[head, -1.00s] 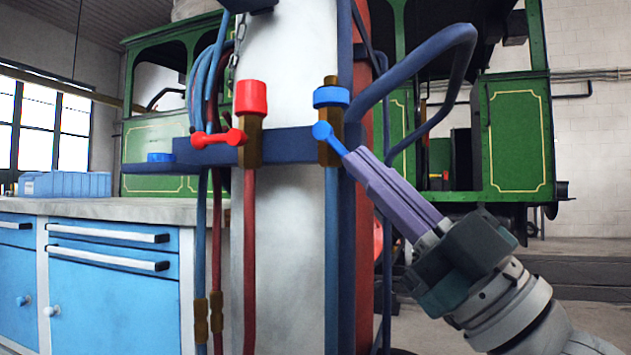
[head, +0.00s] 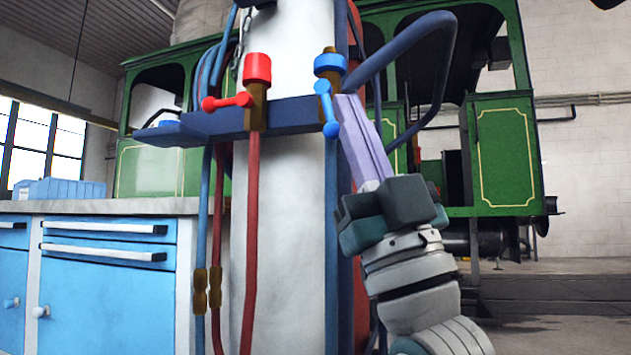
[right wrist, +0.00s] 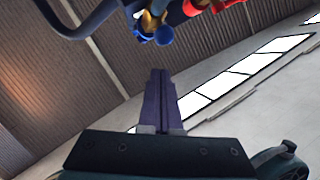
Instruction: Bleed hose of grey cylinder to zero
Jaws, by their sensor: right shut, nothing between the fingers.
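The pale grey cylinder (head: 285,215) stands upright in the middle of the head view. A dark blue bracket (head: 290,115) crosses it and carries two brass valves. The blue-capped valve (head: 328,64) has a blue lever (head: 327,108) hanging nearly straight down; its knob shows in the right wrist view (right wrist: 164,36). The red-capped valve (head: 257,68) has a red lever (head: 228,102) pointing left. My right gripper (head: 346,98) is shut and empty, its purple fingers just right of the blue lever; I cannot tell whether they touch. My left gripper is not in view.
Red and blue hoses (head: 252,230) run down the cylinder. A thick dark blue pipe (head: 410,35) arches to the right of the valves. A blue cabinet (head: 105,290) with a worktop stands left. The green tram (head: 505,155) is behind. Open floor shows at right.

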